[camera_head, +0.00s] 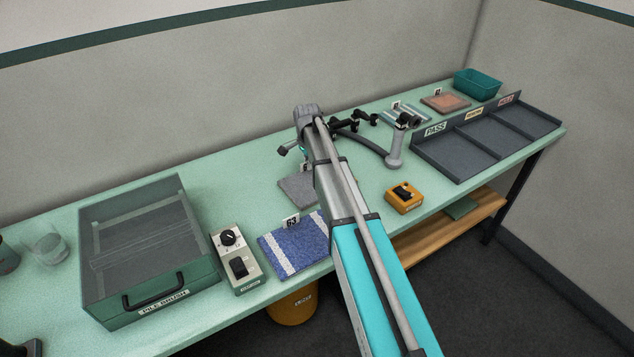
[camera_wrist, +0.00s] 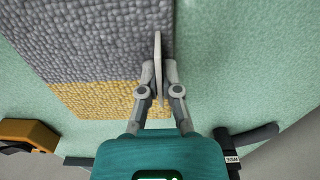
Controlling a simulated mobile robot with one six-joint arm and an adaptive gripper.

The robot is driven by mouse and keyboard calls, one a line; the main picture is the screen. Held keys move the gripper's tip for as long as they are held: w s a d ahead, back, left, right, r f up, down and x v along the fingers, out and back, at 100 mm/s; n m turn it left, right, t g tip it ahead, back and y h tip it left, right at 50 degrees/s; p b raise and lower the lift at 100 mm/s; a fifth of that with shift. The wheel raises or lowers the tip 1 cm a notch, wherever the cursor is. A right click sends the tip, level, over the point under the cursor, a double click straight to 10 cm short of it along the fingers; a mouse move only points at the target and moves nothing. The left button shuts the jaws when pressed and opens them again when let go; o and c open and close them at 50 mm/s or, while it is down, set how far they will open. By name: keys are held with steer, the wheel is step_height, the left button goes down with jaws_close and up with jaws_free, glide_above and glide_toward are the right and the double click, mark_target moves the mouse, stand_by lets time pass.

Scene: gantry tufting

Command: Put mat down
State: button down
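A mat with a grey pile part and a yellow band (camera_wrist: 110,96) fills the upper left of the wrist view. In the head view its grey part (camera_head: 297,188) shows just left of my arm, and the rest is hidden. A thin pale tag (camera_wrist: 158,55) stands edge-on at the mat's right edge. My gripper (camera_wrist: 157,72) has its two fingers closed on this tag, one on each side. The mat looks flat and close to the green bench; I cannot tell whether it touches. In the head view my arm mostly hides the gripper.
A blue-and-white mat (camera_head: 293,247) lies at the bench's front, beside a switch box (camera_head: 236,262) and a clear-lidded box (camera_head: 150,250). An orange device (camera_head: 403,197) is right of my arm. A labelled dark tray (camera_head: 487,138) and teal bin (camera_head: 477,84) stand farther right.

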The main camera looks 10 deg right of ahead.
mark_target(312, 179)
steer(key=shift+r, duration=0.2)
steer(key=shift+r+p, duration=0.75)
steer(key=shift+p, duration=0.25)
steer(key=s+r+p, duration=1.1)
steer(key=s, duration=0.3)
steer(key=shift+f+b, duration=0.75)
